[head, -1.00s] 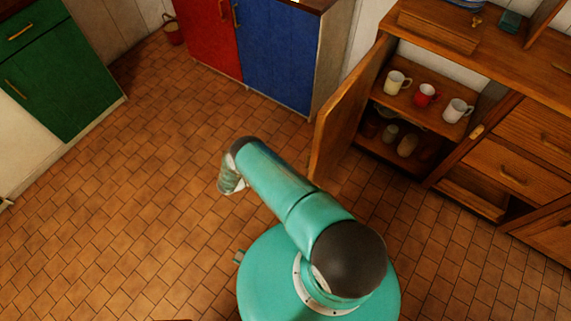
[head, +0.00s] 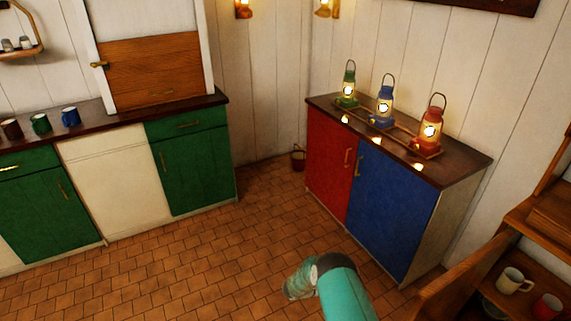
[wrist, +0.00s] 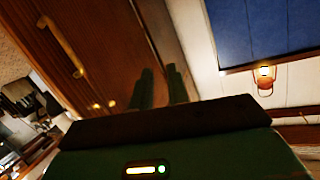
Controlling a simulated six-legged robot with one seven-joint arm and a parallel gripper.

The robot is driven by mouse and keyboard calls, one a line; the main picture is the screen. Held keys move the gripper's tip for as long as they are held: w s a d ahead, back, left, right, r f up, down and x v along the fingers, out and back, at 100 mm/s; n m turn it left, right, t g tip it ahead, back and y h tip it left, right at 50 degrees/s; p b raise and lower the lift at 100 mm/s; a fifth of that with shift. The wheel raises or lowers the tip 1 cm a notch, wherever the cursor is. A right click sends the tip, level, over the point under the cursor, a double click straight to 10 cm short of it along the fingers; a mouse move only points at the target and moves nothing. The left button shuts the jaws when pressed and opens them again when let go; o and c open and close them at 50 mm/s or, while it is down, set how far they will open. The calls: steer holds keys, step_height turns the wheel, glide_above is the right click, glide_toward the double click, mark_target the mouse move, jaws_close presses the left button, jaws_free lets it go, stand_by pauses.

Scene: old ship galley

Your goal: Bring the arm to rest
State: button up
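My teal arm (head: 343,294) enters the head view at the bottom, right of centre, over the tiled floor. It bends at a dark joint, and a greyish-green part hangs to the left of it. My gripper is not made out in the head view. In the wrist view my gripper (wrist: 161,88) shows two dark green fingers, roughly parallel with a narrow gap between them. Nothing is seen held there. A dark brown wooden surface lies behind the fingers.
A red (head: 329,163) and blue (head: 392,217) cabinet bears several lit lanterns. Green cabinets (head: 193,168) line the left. The middle floor (head: 200,270) is clear.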

steer(key=w+a+r+n+t+y, duration=0.2)
steer(key=w+a+r+t+y, duration=0.15)
steer(key=w+r, duration=0.6)
steer(key=w+a+r+n+t+y, duration=0.2)
steer(key=w+r+t+y, duration=0.3)
steer(key=r, duration=0.8)
steer(key=s+a+r+n+t+y, duration=0.1)
steer(key=a+r+n+y, duration=0.2)
steer(key=r, duration=0.9)
steer(key=s+a+r+n+t+y, duration=0.1)
steer(key=a+r+n+y, duration=0.25)
steer(key=r, duration=0.85)
steer(key=s+r+n+g+y, duration=0.1)
steer(key=s+r+n, duration=0.15)
steer(key=s, duration=0.45)
steer(key=s+a+r+n+g+y, duration=0.1)
steer(key=s+r, duration=0.3)
steer(key=s, duration=0.3)
steer(key=s+r+n+g, duration=0.2)
steer(key=s+r, duration=0.2)
steer(key=s, duration=0.3)
steer(key=s+d+f+n+g, duration=0.1)
steer(key=s+d+g, duration=0.1)
steer(key=s, duration=1)
steer(key=s+d+f+n+g+h, duration=0.1)
steer(key=s+d+f+g, duration=0.1)
steer(key=s, duration=1)
steer(key=shift+d+h, duration=0.3)
steer(key=shift+d, duration=0.55)
